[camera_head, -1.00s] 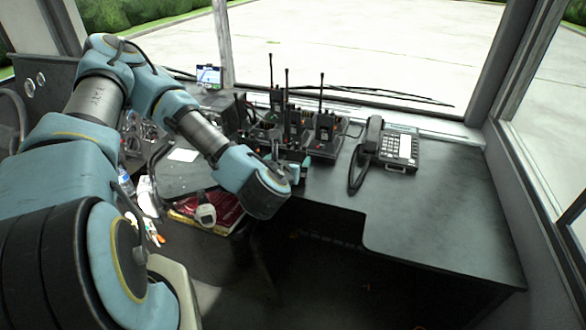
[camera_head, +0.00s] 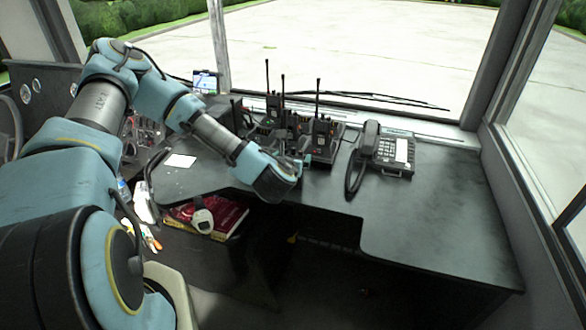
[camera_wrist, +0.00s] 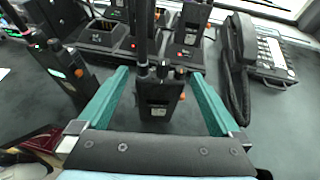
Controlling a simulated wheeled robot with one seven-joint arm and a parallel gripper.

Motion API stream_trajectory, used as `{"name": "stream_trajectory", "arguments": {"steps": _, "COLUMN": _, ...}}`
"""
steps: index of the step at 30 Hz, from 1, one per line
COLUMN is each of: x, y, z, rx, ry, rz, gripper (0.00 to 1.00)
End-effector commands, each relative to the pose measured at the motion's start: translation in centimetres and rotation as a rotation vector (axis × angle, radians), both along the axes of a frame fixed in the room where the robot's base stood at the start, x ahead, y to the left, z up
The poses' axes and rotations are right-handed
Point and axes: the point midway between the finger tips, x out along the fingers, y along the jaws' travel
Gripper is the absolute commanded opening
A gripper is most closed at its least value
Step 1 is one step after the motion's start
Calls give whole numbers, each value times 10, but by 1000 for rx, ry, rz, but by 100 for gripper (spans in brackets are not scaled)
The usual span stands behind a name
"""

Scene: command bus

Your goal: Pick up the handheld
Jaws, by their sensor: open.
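Several black handheld radios with upright antennas stand in a cluster on the dark desk, most in charging docks. One handheld (camera_wrist: 160,97) is upright between my gripper's teal fingers in the wrist view, with visible space on both sides. My gripper (camera_wrist: 160,76) is open and points at the cluster. In the head view my gripper (camera_head: 302,163) is at the desk's front side by the docks, its fingers partly hidden by my wrist. Another handheld (camera_wrist: 65,66) stands left of the left finger, and another (camera_head: 321,136) shows at the cluster's right in the head view.
A desk phone (camera_head: 385,152) with a handset and cord stands right of the radios. The desk (camera_head: 440,215) is clear at the right. A red book (camera_head: 228,217) lies low at the left, and a white card (camera_head: 181,161) lies on the desk.

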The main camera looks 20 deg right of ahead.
Motion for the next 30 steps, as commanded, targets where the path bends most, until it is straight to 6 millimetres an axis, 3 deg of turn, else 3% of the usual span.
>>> {"name": "stream_trajectory", "arguments": {"steps": 7, "x": 1, "y": -1, "z": -2, "rx": 0, "ry": 1, "rz": -1, "gripper": 99}}
{"name": "stream_trajectory", "arguments": {"steps": 30, "x": 1, "y": -1, "z": -1, "rx": 0, "ry": 0, "rz": -1, "gripper": 12}}
